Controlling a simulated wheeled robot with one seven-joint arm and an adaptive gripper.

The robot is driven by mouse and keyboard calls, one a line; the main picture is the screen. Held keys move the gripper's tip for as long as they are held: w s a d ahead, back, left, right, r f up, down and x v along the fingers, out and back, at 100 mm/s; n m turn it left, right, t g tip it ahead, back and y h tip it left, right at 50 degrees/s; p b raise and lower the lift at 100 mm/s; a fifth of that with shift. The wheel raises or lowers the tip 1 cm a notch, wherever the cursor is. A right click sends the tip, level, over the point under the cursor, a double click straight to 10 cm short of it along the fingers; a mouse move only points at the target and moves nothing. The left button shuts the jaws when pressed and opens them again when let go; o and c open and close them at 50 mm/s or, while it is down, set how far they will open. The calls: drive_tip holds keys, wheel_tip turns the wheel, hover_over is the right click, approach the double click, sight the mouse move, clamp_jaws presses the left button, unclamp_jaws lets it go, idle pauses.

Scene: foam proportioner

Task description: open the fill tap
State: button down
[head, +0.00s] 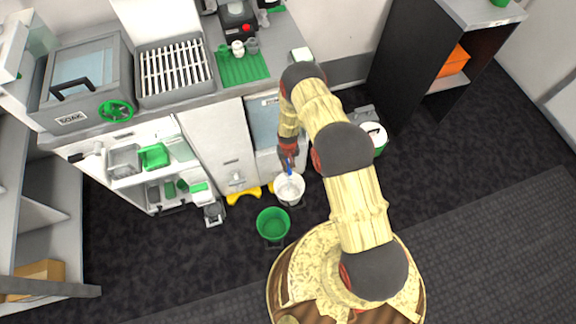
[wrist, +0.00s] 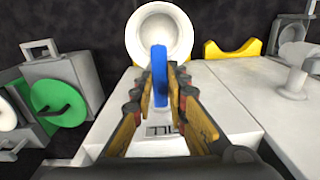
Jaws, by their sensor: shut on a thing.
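The fill tap shows as a blue lever (wrist: 160,78), standing between my fingers in the wrist view. Its blue tip also shows in the head view (head: 290,170), just below my gripper. My gripper (wrist: 163,86) is shut on this blue lever, with a finger on each side. In the head view my gripper (head: 288,155) is at the front of the white and grey cabinet. A partly covered "FILL" label (wrist: 160,130) lies on the white face behind the fingers. The tap's body is hidden by the fingers.
A white bucket (head: 289,192) stands on the floor directly below the lever. A green bucket (head: 273,224) is in front of it. A yellow bracket (head: 243,196) lies to the left. The counter (head: 170,115) runs above.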

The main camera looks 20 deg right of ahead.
sight(288, 166)
drive_tip(key=shift+n, duration=0.4)
drive_tip(key=c, duration=1.8)
unclamp_jaws()
drive_tip(key=shift+o, duration=0.2)
wheel_tip(288, 166, up, 12)
